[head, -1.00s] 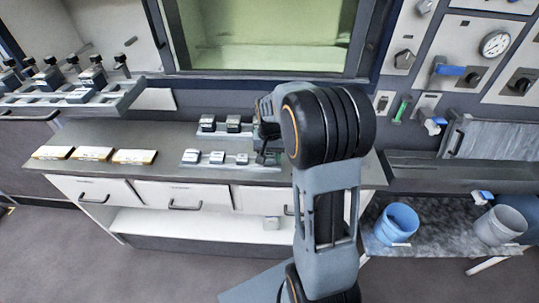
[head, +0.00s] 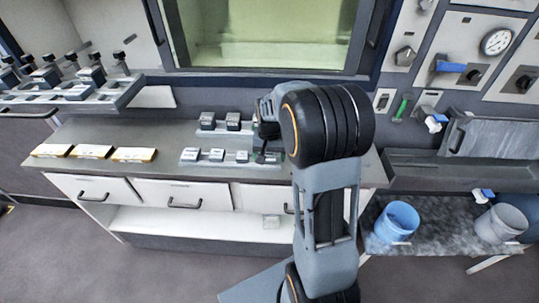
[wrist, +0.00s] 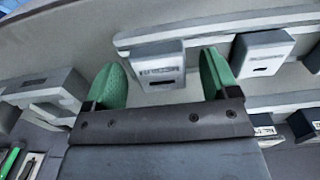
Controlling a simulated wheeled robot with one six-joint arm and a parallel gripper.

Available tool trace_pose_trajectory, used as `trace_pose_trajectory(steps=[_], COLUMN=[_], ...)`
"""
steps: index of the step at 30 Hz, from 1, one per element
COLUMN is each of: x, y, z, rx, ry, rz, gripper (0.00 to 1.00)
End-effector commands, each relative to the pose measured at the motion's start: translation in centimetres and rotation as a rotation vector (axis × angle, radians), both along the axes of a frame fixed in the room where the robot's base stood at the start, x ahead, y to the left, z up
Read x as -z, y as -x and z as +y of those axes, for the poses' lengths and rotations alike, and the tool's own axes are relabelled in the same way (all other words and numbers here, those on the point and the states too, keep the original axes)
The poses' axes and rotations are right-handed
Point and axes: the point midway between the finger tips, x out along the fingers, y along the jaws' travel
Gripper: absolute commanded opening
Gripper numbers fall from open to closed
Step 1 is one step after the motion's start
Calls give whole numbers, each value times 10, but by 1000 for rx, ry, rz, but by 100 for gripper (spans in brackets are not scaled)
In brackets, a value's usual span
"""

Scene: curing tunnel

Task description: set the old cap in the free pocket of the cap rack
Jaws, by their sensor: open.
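The stepped grey cap rack (head: 188,161) stands on the bench in the head view, with dark caps in its back row and paler caps in front. In the wrist view, a grey labelled cap (wrist: 160,68) sits against the rack's rail (wrist: 135,38), between the two green fingertips of my gripper (wrist: 168,76). My gripper is open, with gaps on both sides of that cap. A second cap (wrist: 262,55) sits to its right. I cannot tell which cap is the old one. My arm hides the rack's right end in the head view, so the free pocket is not clear.
Several flat yellowish blocks (head: 92,151) lie on the bench left of the rack. A window (head: 275,40) is behind the bench. Black-knobbed fixtures (head: 92,76) stand at the left. A blue bucket (head: 397,222) and a grey bucket (head: 502,225) stand at the lower right.

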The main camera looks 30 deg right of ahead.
Motion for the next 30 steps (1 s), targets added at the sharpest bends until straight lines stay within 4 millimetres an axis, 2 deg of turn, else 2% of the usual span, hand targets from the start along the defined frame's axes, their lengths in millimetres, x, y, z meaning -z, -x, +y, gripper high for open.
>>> trace_pose_trajectory(steps=[6,10,21,30], x=[-2,-14,-87,-128], y=[0,-1,0,0], z=[0,0,0,0], rx=[0,0,0,0], ry=[0,1,2,0], rz=[-1,-4,-5,-2], gripper=[80,80,80,80])
